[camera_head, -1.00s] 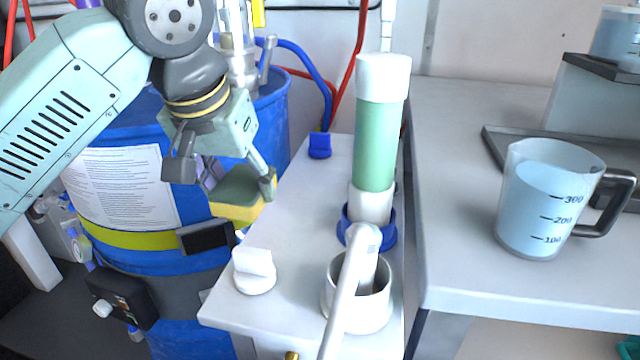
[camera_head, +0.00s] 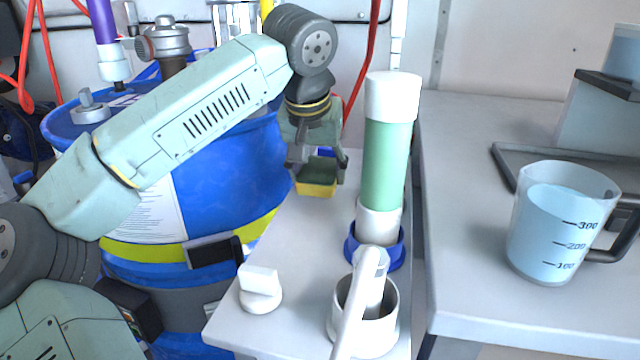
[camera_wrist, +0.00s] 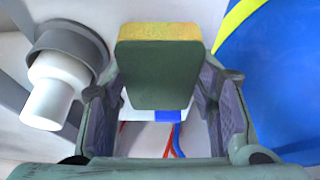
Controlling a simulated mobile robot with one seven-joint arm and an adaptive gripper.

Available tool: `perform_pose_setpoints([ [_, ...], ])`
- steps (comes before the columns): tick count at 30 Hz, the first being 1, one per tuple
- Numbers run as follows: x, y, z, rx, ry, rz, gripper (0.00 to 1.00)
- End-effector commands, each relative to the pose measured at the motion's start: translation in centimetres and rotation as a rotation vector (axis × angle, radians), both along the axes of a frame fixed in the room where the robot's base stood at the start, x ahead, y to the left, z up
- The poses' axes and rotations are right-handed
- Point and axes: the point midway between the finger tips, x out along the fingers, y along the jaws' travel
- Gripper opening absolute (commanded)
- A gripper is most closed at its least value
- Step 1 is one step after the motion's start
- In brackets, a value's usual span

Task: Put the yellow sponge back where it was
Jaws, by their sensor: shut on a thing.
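The yellow sponge (camera_head: 316,187) has a dark green scouring side. It shows in the wrist view (camera_wrist: 159,68) between the two finger pads, green side facing the camera. My gripper (camera_head: 317,178) is shut on it and holds it over the back part of the white panel top (camera_head: 310,240), left of the green column. The fingers hide its sides in the head view. Whether it touches the surface below I cannot tell.
A green column with white ends (camera_head: 386,165) stands just right of my gripper in a blue ring. A white knob (camera_head: 260,288) and white cup (camera_head: 366,310) are nearer. The blue drum (camera_head: 225,170) is left. A measuring jug (camera_head: 561,222) stands on the right bench.

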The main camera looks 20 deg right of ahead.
Motion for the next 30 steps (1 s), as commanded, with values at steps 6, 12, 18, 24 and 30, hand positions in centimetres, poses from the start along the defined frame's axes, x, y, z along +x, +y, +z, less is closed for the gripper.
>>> perform_pose_setpoints([
  [6, 0.2, -0.4, -2.9, -0.002, 0.002, -0.001, 0.27],
  [12, 0.2, -0.4, -3.5, 0.000, -0.001, -0.001, 0.27],
  [18, 0.2, -0.4, -3.8, 0.000, 0.000, 0.000, 0.27],
  [24, 0.2, -0.4, -3.9, -0.001, -0.001, 0.000, 0.63],
  [30, 0.2, -0.3, -3.9, -0.001, 0.000, 0.000, 0.73],
])
